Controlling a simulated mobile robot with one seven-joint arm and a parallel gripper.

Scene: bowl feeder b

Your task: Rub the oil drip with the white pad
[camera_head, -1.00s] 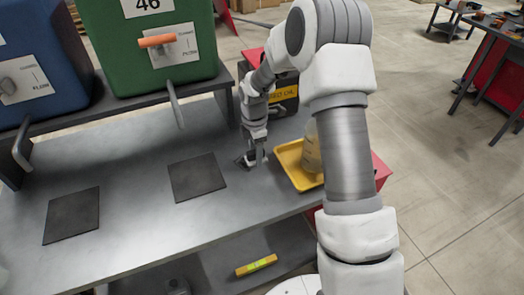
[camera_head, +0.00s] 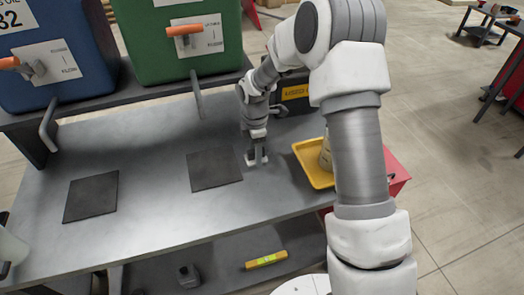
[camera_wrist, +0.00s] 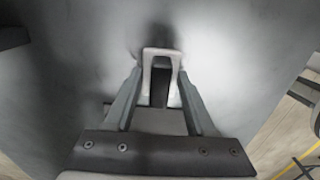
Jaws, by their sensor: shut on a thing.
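My gripper (camera_head: 257,158) is low over the grey workbench (camera_head: 150,215), its fingers pointing down, between a dark square mat and the yellow tray. In the wrist view, my gripper (camera_wrist: 160,75) is shut on a small pale piece (camera_wrist: 161,51) at the fingertips, which looks like the white pad.
A yellow tray (camera_head: 311,172) with a pale bottle, partly behind my arm, stands right of my gripper. Dark mats (camera_head: 214,169) (camera_head: 91,197) lie to the left. Green (camera_head: 185,50) and blue (camera_head: 60,65) drums stand on a rack behind. A yellow-green level (camera_head: 266,260) lies on the lower shelf.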

